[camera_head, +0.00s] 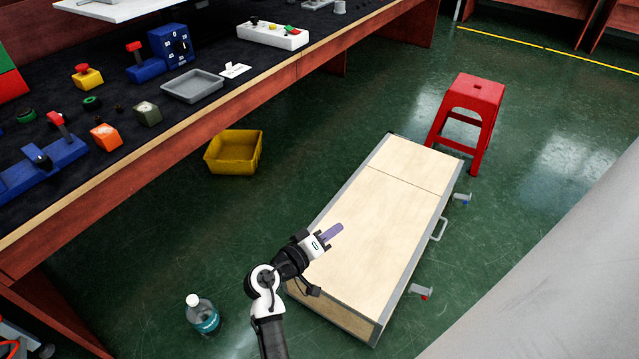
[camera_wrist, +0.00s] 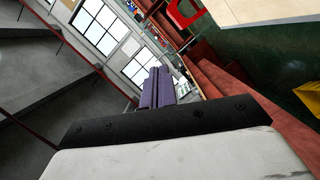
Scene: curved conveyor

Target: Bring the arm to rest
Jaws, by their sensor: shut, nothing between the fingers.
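My gripper (camera_head: 332,233) shows near the middle of the head view, at the end of my white and black arm. Its purple fingers are shut with nothing between them. They are in front of the left part of the pale wooden flight case (camera_head: 395,215) in the picture; I cannot tell the height between them. In the wrist view the purple fingers (camera_wrist: 157,88) are together, pointing away toward windows and a wall in a tilted picture.
A yellow bin (camera_head: 234,152) and a water bottle (camera_head: 202,315) stand on the green floor. A red stool (camera_head: 468,118) stands behind the case. A long workbench (camera_head: 215,95) with several parts and a grey tray (camera_head: 192,86) runs along the upper left.

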